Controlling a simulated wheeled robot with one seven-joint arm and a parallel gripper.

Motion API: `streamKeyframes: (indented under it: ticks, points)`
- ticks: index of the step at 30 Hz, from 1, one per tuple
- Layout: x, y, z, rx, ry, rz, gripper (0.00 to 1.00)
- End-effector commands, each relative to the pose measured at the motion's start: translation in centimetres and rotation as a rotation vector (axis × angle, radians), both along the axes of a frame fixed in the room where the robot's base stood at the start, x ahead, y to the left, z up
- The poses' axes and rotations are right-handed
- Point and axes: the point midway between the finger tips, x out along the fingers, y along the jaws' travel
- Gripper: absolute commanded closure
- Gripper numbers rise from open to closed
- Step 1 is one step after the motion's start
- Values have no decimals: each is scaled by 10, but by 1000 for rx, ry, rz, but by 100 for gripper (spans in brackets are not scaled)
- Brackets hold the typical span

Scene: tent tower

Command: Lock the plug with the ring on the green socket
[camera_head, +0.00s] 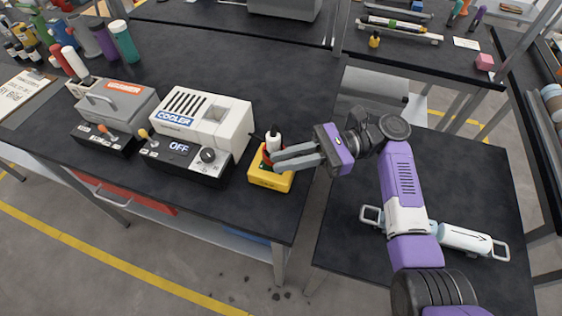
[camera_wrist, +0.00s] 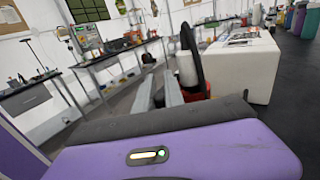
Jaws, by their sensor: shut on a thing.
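A yellow socket box (camera_head: 270,179) stands at the right front edge of the black bench, with a little green showing on its top. The plug (camera_head: 273,141), white with a black top, stands upright over the box; it also shows in the wrist view (camera_wrist: 187,69), with a black cable arching beside it. A red ring (camera_head: 266,158) is at the plug's foot, largely hidden by my fingers; red also shows in the wrist view (camera_wrist: 196,93). My gripper (camera_head: 276,160) reaches in from the right, low beside the plug, shut on the ring. The exact contact and the ring's turn are hidden.
The white cooler (camera_head: 205,120) with its OFF panel stands just left of the box, and the grey warmer (camera_head: 115,105) is further left. A gap separates this bench from the right-hand table (camera_head: 470,185), where a white cylinder (camera_head: 465,238) lies. The bench behind the box is clear.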

Motion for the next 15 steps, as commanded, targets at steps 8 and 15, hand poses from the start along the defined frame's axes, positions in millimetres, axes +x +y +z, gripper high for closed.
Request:
streamKeyframes:
  ticks: [8, 15]
  points:
    - [4, -5, -3, -4, 2, 138, 100]
    - [5, -6, -3, -3, 2, 189, 100]
